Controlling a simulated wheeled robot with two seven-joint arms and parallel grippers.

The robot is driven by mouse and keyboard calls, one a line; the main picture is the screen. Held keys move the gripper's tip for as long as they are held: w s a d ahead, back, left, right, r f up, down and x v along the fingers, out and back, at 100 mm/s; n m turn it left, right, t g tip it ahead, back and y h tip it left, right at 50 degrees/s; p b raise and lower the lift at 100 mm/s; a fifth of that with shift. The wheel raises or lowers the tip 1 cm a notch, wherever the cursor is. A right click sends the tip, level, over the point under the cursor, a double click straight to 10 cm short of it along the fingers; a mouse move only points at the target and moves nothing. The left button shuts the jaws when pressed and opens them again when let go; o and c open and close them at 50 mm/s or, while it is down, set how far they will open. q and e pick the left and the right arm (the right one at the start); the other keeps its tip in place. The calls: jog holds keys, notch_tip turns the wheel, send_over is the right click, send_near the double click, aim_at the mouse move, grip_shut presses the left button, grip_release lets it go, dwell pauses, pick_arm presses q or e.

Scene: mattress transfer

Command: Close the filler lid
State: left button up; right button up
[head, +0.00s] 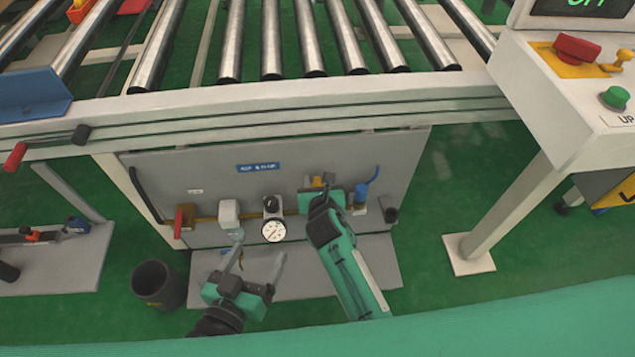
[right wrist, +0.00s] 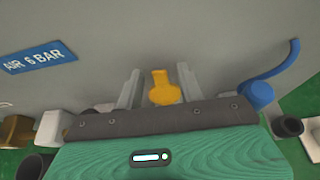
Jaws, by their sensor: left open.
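A yellow part (head: 317,182), possibly the filler lid, is at the right of the air unit on the grey panel. In the right wrist view the yellow part (right wrist: 163,90) lies between the fingers of my right gripper (right wrist: 158,88). A gap shows on its left; contact on its right cannot be told. In the head view my right gripper (head: 325,192) hides much of that area. My left gripper (head: 256,260) is open and empty, below the gauge (head: 273,230) and the white-grey block (head: 229,213).
A red handle (head: 184,220) is left on the air unit. A blue hose (head: 367,187) is close right of my right gripper. A dark bin (head: 157,284) stands on the floor at left. The roller conveyor (head: 300,88) runs above the panel; a control box (head: 570,90) is at right.

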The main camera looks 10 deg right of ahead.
pick_arm(q)
jog(key=shift+r, duration=0.15)
pick_arm(e)
jog(key=shift+w, duration=0.15)
grip_shut()
pick_arm(q)
jog(key=shift+w, duration=0.1)
